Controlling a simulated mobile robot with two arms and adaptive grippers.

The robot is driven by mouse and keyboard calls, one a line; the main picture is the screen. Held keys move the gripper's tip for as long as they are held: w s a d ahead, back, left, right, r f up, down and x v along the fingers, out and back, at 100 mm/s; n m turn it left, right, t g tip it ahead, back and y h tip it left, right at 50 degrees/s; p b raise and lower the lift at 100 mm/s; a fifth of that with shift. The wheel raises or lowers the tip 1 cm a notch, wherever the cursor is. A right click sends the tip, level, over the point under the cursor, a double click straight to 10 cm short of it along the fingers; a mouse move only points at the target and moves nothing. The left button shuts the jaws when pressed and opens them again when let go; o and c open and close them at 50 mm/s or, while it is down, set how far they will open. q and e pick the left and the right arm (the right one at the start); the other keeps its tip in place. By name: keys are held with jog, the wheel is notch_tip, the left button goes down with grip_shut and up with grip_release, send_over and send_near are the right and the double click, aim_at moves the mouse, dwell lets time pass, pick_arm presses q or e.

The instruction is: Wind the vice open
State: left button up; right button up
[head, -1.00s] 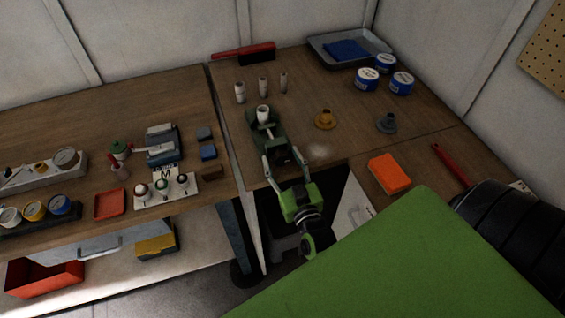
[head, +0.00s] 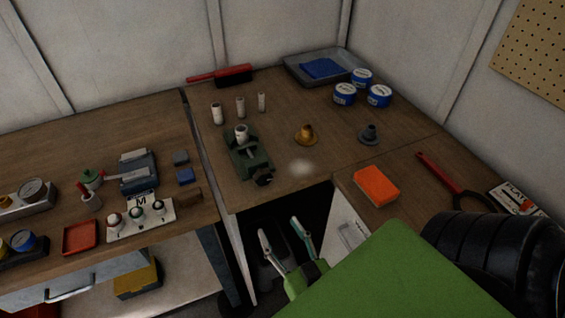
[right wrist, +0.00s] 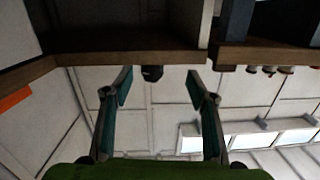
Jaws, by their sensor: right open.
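The green vice (head: 245,160) stands near the front edge of the middle bench, with a white cylinder (head: 241,132) upright at its jaws. Its dark handle (head: 264,180) is at the near end, by the bench edge; a dark knob, seemingly that handle, shows between my fingers in the right wrist view (right wrist: 152,73). My right gripper (head: 280,229) is open and empty, in front of and below the bench edge, apart from the handle. Its spread fingers also show in the right wrist view (right wrist: 160,76). The jaw gap of the vice is too small to judge. My left gripper is not in view.
Several white cylinders (head: 240,107), a brass flanged part (head: 306,135) and a grey one (head: 369,134) stand around the vice. An orange block (head: 376,186) and a red-handled tool (head: 440,175) lie right.

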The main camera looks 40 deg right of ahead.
aim_at(265, 180)
jog(key=s+a+f+n+g+y+b, duration=0.1)
jog(key=a+f+g, duration=0.1)
jog(key=f, duration=0.8)
jog(key=s+a+f+g+y+b, duration=0.1)
jog(key=a+f, duration=0.3)
jog(key=f, duration=0.6)
jog(key=shift+f+n+g+y+b, duration=0.2)
jog(key=shift+n+g+y+b, duration=0.2)
jog(key=shift+y, duration=0.1)
jog(key=shift+s+r, duration=0.1)
jog(key=w+d+r+m+t+h+p, duration=0.1)
jog(key=d+r+t+h+p, duration=0.2)
jog(key=r, duration=1)
jog(key=w+d+r+m+t+h+p, duration=0.1)
jog(key=w+d+r+p, duration=0.3)
jog(key=r, duration=0.8)
jog(key=x, duration=0.3)
jog(key=p+x, duration=0.1)
jog(key=x, duration=0.3)
jog(key=d+x, duration=0.1)
jog(key=x, duration=0.3)
jog(key=shift+s+r+p, duration=0.1)
jog(key=shift+r+p, duration=0.1)
jog(key=shift+p, duration=0.15)
jog(key=c, duration=1.1)
